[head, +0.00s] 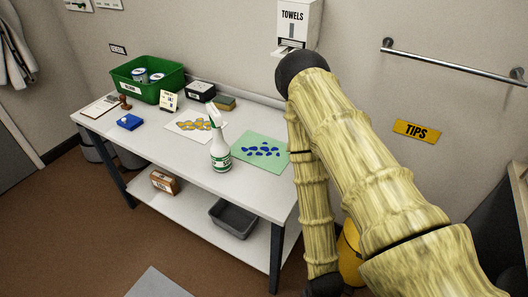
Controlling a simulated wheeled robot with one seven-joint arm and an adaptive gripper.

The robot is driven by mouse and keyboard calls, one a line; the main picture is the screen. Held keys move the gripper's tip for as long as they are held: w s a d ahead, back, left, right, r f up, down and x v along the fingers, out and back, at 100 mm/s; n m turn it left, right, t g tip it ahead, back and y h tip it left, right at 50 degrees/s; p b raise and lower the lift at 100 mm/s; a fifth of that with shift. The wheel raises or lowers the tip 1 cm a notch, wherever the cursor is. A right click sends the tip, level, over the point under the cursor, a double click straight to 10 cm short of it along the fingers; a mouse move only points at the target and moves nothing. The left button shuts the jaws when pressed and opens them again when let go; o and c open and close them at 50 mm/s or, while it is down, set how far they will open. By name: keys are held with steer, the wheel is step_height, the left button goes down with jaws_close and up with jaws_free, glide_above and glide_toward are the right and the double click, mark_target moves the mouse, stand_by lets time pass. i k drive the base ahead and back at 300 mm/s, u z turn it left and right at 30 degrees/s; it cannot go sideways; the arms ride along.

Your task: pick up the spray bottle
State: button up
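The spray bottle (220,156) stands upright on the white table (180,160), near its front edge. It has a white body, a white trigger head and a green-and-white label. Nothing touches it from above. My arm comes in from the lower right, bends near the towel dispenser and hangs down past the table's right end. My gripper is not visible; the arm's lower end shows only a dark joint at the bottom of the picture. The arm stands to the right of the bottle, apart from it.
A green mat (275,165) with blue pieces lies right of the bottle; a white sheet (180,126) with orange pieces lies behind. A green bin (172,90), blue box (130,122) and clipboard (100,106) are at left. A grey tub (233,218) sits on the lower shelf.

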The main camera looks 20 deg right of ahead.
mark_target(220, 153)
steer(key=z, duration=1.2)
steer(key=k, duration=0.6)
steer(key=u, duration=0.9)
